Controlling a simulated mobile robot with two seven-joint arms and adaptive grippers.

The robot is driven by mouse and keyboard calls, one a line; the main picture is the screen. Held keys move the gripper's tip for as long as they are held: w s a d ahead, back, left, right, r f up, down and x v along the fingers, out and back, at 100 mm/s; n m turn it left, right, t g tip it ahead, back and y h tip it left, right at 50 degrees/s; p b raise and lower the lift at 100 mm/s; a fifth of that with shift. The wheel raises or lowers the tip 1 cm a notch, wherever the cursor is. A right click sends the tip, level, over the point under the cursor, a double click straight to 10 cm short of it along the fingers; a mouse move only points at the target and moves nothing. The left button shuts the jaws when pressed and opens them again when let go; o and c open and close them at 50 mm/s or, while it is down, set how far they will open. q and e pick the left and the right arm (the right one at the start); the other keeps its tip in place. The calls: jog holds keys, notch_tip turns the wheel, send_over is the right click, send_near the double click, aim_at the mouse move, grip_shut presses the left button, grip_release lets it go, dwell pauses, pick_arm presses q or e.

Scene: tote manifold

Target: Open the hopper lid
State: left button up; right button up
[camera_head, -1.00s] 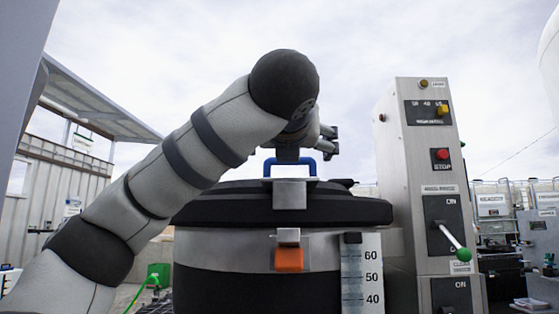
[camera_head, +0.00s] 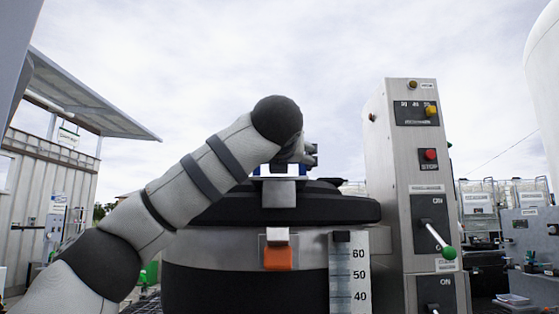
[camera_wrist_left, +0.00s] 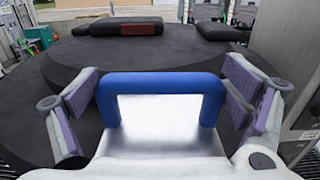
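The hopper lid (camera_head: 330,208) is a thick black round cover lying shut on the hopper (camera_head: 208,247). It carries a blue U-shaped handle (camera_wrist_left: 160,83) on a metal plate (camera_wrist_left: 160,128). In the head view the handle is largely hidden behind my left arm and gripper. My left gripper (camera_wrist_left: 165,95) is open, with its purple-padded fingers on either side of the handle. Small gaps seem to show between pads and handle; I cannot tell if either touches. An orange latch piece (camera_head: 278,258) sits below the lid at the front. My right gripper is not in view.
A grey control column (camera_head: 384,190) with a red stop button (camera_head: 429,154) and a green-tipped lever (camera_head: 437,238) stands close to the hopper's right. A level scale (camera_head: 343,275) is on the hopper front. Open sky is above the lid.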

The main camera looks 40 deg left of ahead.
pick_arm(q)
jog(key=shift+o, duration=0.2)
jog(key=shift+m, duration=0.9)
jog(key=r, duration=0.2)
jog(key=d+r+p, duration=0.1)
jog(key=r, duration=0.1)
jog(key=r+m, duration=0.1)
jog(key=w+d+r+m, duration=0.1)
jog(key=w+r, duration=0.1)
jog(key=shift+w+d+r+m, duration=0.1)
jog(key=shift+d+r+m, duration=0.05)
jog(key=shift+d+m, duration=0.25)
jog(key=shift+c, duration=0.2)
jog(key=shift+w+d+r+m, duration=0.35)
jog(key=shift+r+m, duration=0.25)
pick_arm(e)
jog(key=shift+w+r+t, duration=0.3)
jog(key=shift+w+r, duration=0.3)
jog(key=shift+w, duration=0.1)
pick_arm(q)
jog(key=o, duration=1.4)
jog(key=shift+s, duration=0.1)
jog(key=v, duration=1.2)
